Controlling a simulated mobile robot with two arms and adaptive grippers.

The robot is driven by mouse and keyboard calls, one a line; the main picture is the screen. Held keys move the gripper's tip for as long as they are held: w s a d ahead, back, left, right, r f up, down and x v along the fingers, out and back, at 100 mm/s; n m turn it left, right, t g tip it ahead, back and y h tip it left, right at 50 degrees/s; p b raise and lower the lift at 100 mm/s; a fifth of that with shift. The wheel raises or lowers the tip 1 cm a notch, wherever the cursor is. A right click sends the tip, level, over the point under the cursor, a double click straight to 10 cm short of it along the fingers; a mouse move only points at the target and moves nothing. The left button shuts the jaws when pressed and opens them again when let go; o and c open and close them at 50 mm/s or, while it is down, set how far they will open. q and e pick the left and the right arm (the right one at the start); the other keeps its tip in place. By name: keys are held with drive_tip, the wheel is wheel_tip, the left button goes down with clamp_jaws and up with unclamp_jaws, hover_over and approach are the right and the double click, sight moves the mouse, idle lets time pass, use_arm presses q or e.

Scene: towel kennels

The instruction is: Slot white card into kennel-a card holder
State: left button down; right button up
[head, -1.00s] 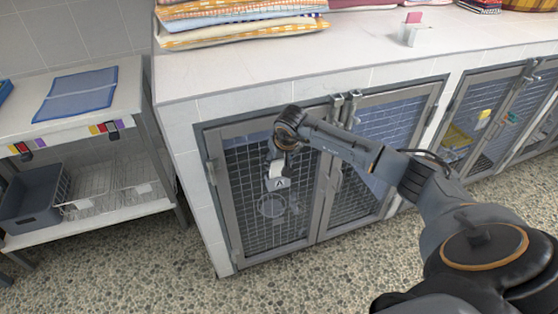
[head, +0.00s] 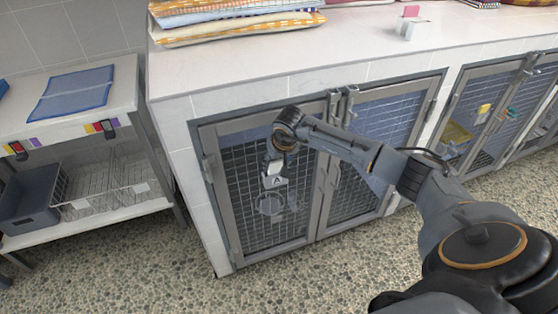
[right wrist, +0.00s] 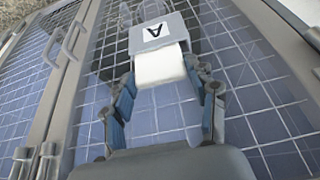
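The white card (right wrist: 160,68) stands in the right wrist view against the edge of the kennel-a card holder (right wrist: 153,35). In the head view this gripper (head: 274,168) hangs just above the holder. My left gripper is not in view.
The kennel's double doors (head: 318,195) are shut, with a latch (head: 342,104) at the top middle. A white counter (head: 370,45) above carries folded towels (head: 235,22). A shelf unit (head: 125,95) stands at left. The pebbled floor in front is clear.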

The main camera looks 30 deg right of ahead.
drive_tip(key=o, duration=0.3)
drive_tip(key=shift+f, duration=0.35)
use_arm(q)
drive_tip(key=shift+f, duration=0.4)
use_arm(e)
drive_tip(key=shift+o, duration=0.2)
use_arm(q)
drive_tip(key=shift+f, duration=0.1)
use_arm(e)
drive_tip(key=shift+a, duration=0.1)
drive_tip(key=shift+r, duration=0.1)
drive_tip(key=v, duration=0.8)
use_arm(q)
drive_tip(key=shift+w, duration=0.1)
